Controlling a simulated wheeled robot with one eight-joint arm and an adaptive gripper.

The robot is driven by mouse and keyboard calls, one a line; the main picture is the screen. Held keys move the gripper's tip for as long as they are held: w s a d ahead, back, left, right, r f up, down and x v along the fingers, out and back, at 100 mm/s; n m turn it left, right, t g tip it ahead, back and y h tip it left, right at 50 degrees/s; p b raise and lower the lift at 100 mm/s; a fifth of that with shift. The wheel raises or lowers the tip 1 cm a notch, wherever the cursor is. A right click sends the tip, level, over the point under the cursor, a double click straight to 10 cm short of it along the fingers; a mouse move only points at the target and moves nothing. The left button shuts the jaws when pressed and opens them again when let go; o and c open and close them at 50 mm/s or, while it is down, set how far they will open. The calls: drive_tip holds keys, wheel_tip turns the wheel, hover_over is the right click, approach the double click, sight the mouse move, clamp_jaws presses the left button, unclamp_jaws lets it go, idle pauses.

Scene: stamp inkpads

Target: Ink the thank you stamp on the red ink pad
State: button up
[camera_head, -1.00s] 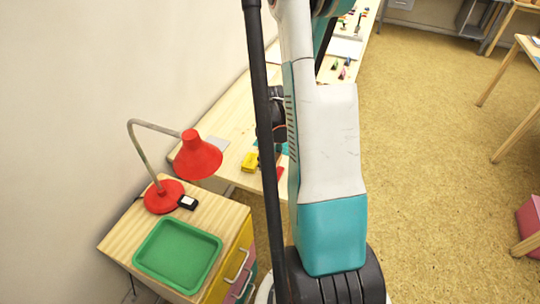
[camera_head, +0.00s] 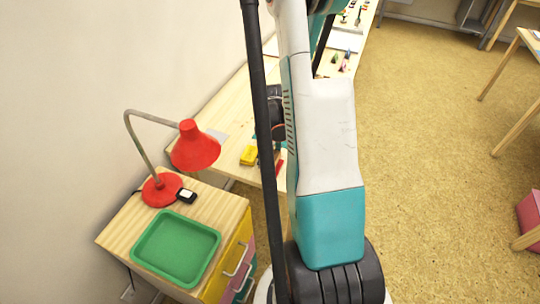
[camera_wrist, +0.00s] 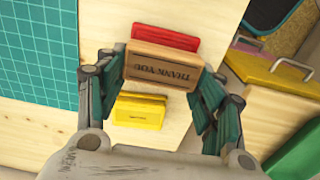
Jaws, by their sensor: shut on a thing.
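The thank you stamp (camera_wrist: 163,68), a wooden block marked THANK YOU, is held between the fingers of my gripper (camera_wrist: 160,80) in the wrist view. The red ink pad (camera_wrist: 165,37) lies just beyond the stamp in that view, its near part covered by the stamp. I cannot tell whether they touch. A yellow ink pad (camera_wrist: 139,110) lies on the nearer side, between the finger linkages. In the head view my arm hides most of the gripper and stamp; the yellow pad also shows there (camera_head: 248,155).
A teal gridded mat (camera_wrist: 35,50) lies at the left on the pale wooden table (camera_head: 222,114). A red lamp (camera_head: 195,148) and green tray (camera_head: 177,248) stand on a drawer cabinet (camera_head: 120,229) nearby. Several small items lie farther along the table.

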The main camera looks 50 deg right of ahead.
drive_tip(key=shift+f+b, duration=0.55)
drive_tip(key=shift+b, duration=0.2)
idle(1.5)
drive_tip(key=shift+r, duration=0.25)
idle(0.5)
drive_tip(key=shift+r+p, duration=0.3)
drive_tip(key=shift+r, duration=0.05)
drive_tip(key=shift+r, duration=0.1)
drive_tip(key=shift+r+p, duration=1.75)
drive_tip(key=shift+r, duration=0.95)
